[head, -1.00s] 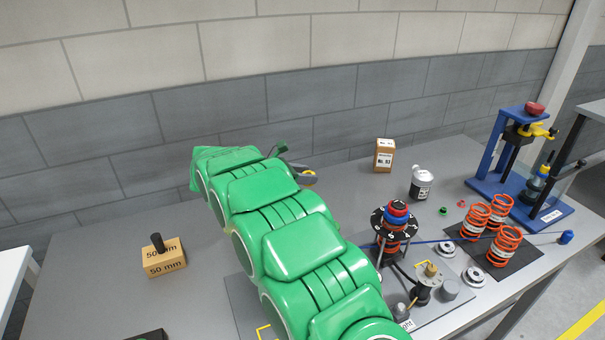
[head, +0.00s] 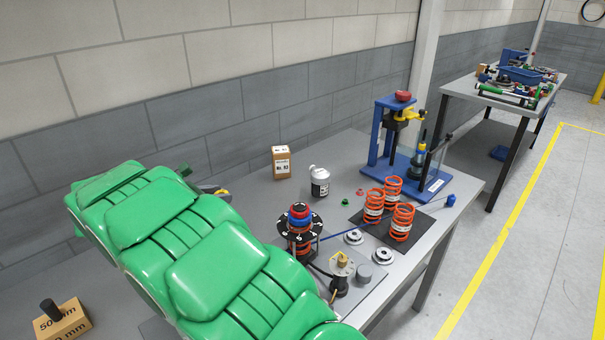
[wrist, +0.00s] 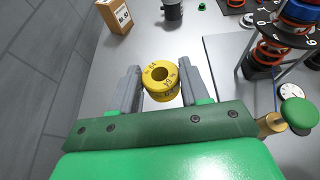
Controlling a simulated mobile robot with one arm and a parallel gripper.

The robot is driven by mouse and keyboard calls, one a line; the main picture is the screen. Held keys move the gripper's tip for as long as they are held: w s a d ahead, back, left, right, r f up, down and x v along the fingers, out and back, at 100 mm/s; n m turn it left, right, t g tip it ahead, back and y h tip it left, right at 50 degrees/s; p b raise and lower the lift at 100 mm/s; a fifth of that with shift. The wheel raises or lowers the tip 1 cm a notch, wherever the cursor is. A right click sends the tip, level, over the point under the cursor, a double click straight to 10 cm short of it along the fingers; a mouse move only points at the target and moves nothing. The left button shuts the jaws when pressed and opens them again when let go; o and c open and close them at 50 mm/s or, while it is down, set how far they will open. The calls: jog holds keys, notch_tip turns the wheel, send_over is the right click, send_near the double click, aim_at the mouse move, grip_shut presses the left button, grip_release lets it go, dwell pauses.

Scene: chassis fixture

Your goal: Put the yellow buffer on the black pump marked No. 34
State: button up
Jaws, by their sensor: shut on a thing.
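The yellow buffer (wrist: 160,80) is a short, thick ring with a dark hole and small dark markings. My gripper (wrist: 161,84) is shut on it in the wrist view, one grey finger on each side. In the head view my gripper (head: 215,190) shows behind my green arm, with a bit of yellow at its tip, above the table. I cannot read a No. 34 mark anywhere. A dark fitting with a brass top (head: 341,275) stands at the table's front, and a dark upright part (head: 420,155) stands in the blue press; I cannot tell whether either is the pump.
A cardboard box (head: 282,162), a white-and-black can (head: 320,181), orange springs (head: 402,222) and a spring assembly (head: 299,230) stand on the grey table. The blue press (head: 383,135) is at its right end. A second, loaded table (head: 465,90) stands beyond a floor gap.

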jog(key=w+d+r+m+g+h, duration=0.1)
jog(key=w+d+r+m+g, duration=0.2)
jog(key=d, duration=0.6)
jog(key=w+d+r+h, duration=0.1)
jog(key=w+d+r, duration=0.25)
jog(key=d, duration=0.65)
jog(key=w+d+r+m+g+h, duration=0.1)
jog(key=w+d+r+m+g, duration=0.1)
jog(key=w+d, duration=0.5)
send_over(314, 171)
jog(key=shift+s+f, duration=0.15)
jog(key=shift+f, duration=4.35)
jog(key=shift+f, duration=0.1)
jog(key=shift+f, duration=1.65)
jog(key=shift+f, duration=0.1)
